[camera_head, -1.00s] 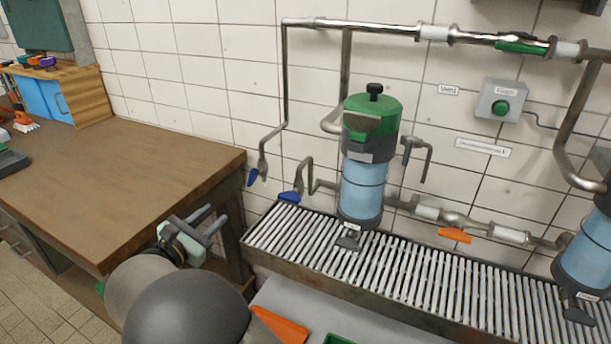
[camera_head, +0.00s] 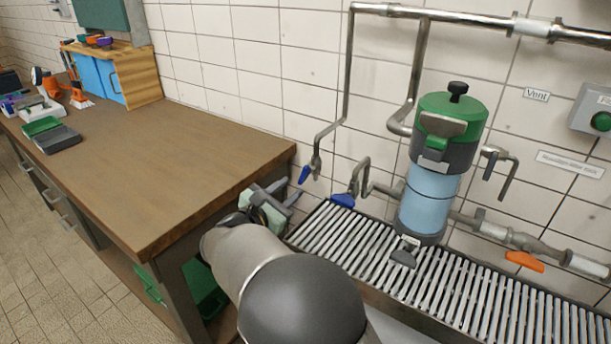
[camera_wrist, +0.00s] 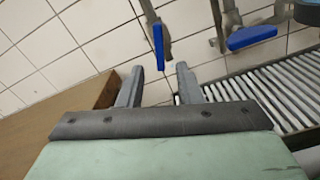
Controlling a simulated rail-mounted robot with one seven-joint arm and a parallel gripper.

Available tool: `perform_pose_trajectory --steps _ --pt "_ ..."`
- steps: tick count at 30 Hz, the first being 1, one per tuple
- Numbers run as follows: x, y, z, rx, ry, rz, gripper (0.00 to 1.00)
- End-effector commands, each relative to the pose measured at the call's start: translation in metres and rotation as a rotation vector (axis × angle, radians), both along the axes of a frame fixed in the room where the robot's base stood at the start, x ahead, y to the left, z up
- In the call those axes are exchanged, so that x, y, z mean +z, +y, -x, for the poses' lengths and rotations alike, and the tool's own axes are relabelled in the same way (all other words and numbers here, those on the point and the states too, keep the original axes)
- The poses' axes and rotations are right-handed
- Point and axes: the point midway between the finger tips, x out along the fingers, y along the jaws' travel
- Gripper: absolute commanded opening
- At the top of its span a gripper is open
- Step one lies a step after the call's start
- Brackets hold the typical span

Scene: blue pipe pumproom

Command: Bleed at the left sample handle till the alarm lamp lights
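Two blue handles hang on thin pipe ends left of the filter canister. The left blue handle (camera_head: 305,174) points down in front of the tiled wall; it also shows in the wrist view (camera_wrist: 159,46). The right blue handle (camera_head: 343,200) lies nearly flat above the grate; the wrist view shows it too (camera_wrist: 252,36). My gripper (camera_head: 284,193) is open and empty, just left of and below the left handle. In the wrist view its fingers (camera_wrist: 160,84) stand apart, with the left handle ahead between them, apparently untouched. I cannot identify an alarm lamp.
The filter canister (camera_head: 429,195) has a green top and stands at the slatted grate (camera_head: 470,285). A wooden bench (camera_head: 150,180) fills the left. An orange handle (camera_head: 525,261) sits on the lower pipe. A grey box with a green button (camera_head: 601,121) is cut off at right.

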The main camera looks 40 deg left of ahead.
Motion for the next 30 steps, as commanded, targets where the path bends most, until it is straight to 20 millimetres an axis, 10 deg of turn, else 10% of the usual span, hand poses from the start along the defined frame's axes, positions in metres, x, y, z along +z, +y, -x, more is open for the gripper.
perform_pose_trajectory --steps 9,23,27,30 --pt "0.0 0.001 -0.057 -0.002 0.0 0.0 0.32" --pt "0.0 0.002 -0.07 0.0 0.0 0.0 0.32" --pt "0.0 0.002 -0.07 0.0 0.0 0.0 0.0" --pt "0.0 0.002 -0.07 0.0 0.0 0.0 0.0"
